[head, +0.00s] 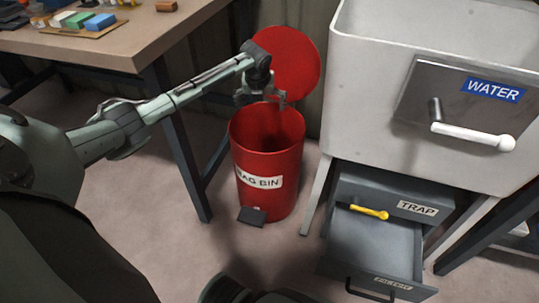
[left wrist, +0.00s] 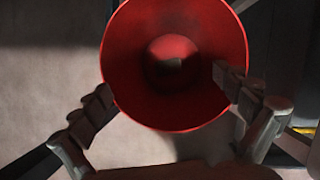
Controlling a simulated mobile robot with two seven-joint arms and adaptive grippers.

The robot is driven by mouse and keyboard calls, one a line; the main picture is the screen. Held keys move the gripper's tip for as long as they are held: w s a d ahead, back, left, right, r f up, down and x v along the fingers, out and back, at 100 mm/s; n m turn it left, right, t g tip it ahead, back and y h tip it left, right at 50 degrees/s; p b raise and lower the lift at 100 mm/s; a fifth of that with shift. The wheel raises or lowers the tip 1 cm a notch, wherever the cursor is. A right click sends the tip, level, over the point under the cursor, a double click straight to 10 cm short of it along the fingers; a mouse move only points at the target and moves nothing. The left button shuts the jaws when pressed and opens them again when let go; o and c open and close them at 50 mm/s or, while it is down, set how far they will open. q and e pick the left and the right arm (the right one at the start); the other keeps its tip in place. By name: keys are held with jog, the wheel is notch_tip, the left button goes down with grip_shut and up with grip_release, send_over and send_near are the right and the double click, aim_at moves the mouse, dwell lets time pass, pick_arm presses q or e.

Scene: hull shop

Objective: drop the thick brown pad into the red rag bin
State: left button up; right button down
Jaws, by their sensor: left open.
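The red rag bin (head: 265,190) stands on the floor with its round red lid (head: 297,60) swung up behind it. My left gripper (head: 262,100) is over the bin's mouth, fingers pointing down. In the left wrist view my left gripper (left wrist: 155,115) is open, its fingers wide apart with nothing between them, and the bin (left wrist: 125,65) opens below. A small grey-brown patch (left wrist: 172,63) shows at the bottom of the bin; I cannot tell whether it is a pad. A small brown block (head: 166,5) lies on the workbench. My right gripper is not in view.
A workbench (head: 125,40) at the upper left holds coloured blocks on a tray. A white water tank (head: 370,110) stands to the right of the bin. Below it a grey drawer (head: 375,245) marked TRAP is pulled out. A dark pedal (head: 252,216) sits at the bin's foot.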

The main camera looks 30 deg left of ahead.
pick_arm(q)
jog(key=v, duration=1)
